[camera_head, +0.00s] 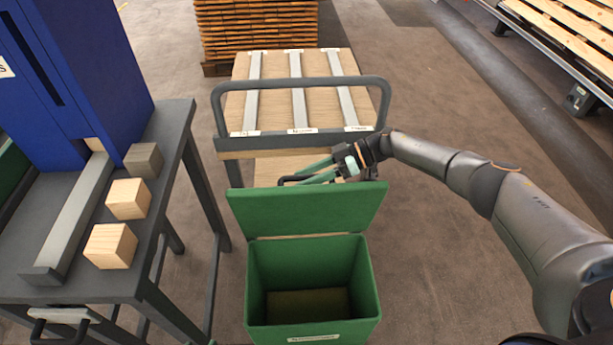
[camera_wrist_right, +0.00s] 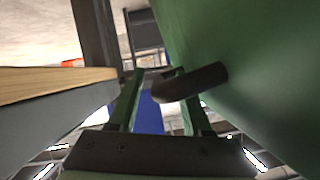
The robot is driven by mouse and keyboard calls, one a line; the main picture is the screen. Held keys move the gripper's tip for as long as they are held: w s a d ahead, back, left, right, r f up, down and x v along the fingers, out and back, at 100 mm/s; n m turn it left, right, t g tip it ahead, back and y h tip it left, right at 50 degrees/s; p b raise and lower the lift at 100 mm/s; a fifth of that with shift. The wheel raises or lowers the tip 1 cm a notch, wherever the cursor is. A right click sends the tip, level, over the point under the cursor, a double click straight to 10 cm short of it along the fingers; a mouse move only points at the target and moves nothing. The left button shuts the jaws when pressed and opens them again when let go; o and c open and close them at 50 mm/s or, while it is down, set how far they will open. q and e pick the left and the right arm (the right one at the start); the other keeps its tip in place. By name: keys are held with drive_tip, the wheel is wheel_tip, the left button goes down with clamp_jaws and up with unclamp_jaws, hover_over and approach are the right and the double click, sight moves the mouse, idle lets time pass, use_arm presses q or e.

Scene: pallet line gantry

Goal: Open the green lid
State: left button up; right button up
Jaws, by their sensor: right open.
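The green lid (camera_head: 305,213) stands raised and nearly upright at the back edge of the green bin (camera_head: 256,285). The bin's inside is open to view and looks empty. My right gripper (camera_head: 300,174) is behind the lid's top edge, with its fingers pointing left. In the right wrist view the fingers of the right gripper (camera_wrist_right: 160,75) are apart. A dark bar handle (camera_wrist_right: 195,83) sticks out from the green lid (camera_wrist_right: 255,75) and shows between or close in front of them; I cannot tell if they touch. My left gripper is not seen.
A cart (camera_head: 228,145) with a wooden deck and grey rail stands right behind the lid. A grey table (camera_head: 75,280) at left carries wooden blocks (camera_head: 128,199) and a blue cabinet (camera_head: 75,80). Floor right of the bin is clear.

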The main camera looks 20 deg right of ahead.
drive_tip(key=v, duration=1.2)
drive_tip(key=shift+d, duration=0.25)
drive_tip(key=shift+d+r, duration=0.1)
